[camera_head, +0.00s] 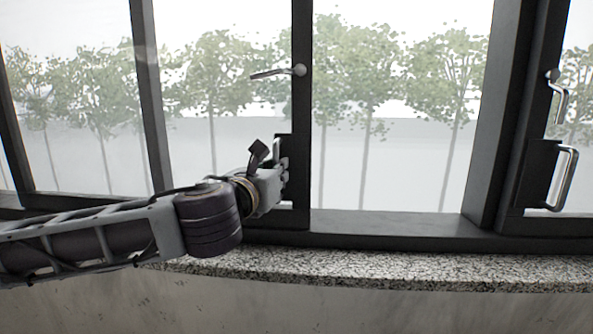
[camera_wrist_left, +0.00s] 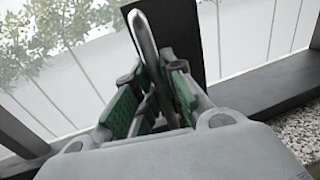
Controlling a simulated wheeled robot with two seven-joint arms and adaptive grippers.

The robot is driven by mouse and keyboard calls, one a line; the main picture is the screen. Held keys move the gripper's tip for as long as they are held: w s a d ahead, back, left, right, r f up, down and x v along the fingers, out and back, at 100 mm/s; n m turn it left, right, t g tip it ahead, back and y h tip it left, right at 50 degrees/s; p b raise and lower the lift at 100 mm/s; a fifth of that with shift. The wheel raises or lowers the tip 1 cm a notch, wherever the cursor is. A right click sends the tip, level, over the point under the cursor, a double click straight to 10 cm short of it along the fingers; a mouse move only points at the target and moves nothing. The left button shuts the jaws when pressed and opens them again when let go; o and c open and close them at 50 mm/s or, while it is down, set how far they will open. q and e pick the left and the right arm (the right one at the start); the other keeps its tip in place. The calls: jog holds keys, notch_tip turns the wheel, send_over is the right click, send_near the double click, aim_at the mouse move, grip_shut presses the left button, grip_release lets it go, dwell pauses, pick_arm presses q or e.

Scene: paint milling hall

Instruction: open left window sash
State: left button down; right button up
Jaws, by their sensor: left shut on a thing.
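The left window sash (camera_head: 301,110) has a dark frame. Its right upright stands well apart from the thick dark post (camera_head: 502,110), with a wide gap between them. Its lever handle (camera_head: 278,72) lies roughly level, pointing left. My left gripper (camera_head: 282,174) is at the pull handle low on this upright and mostly hides it. In the left wrist view, the silver pull handle (camera_wrist_left: 143,35) runs between the green finger pads of my left gripper (camera_wrist_left: 150,105), which is shut on it. A dark backing plate (camera_wrist_left: 183,30) shows behind. My right gripper is out of view.
The right sash (camera_head: 537,110) has its lever (camera_head: 559,95) pointing down and a silver pull handle (camera_head: 567,178) on a dark plate. A speckled stone sill (camera_head: 400,272) runs below the window; its visible top is clear. Another dark upright (camera_head: 146,90) stands left.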

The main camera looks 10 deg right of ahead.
pick_arm(q)
jog(key=a, duration=0.2)
jog(key=w+a, duration=0.1)
jog(key=a, duration=0.2)
jog(key=shift+w+p, duration=0.15)
jog(key=shift+p, duration=0.15)
jog(key=c, duration=1.5)
grip_release()
jog(key=shift+s+a, duration=0.1)
jog(key=shift+s, duration=0.1)
jog(key=v, duration=0.7)
jog(key=shift+a, duration=0.1)
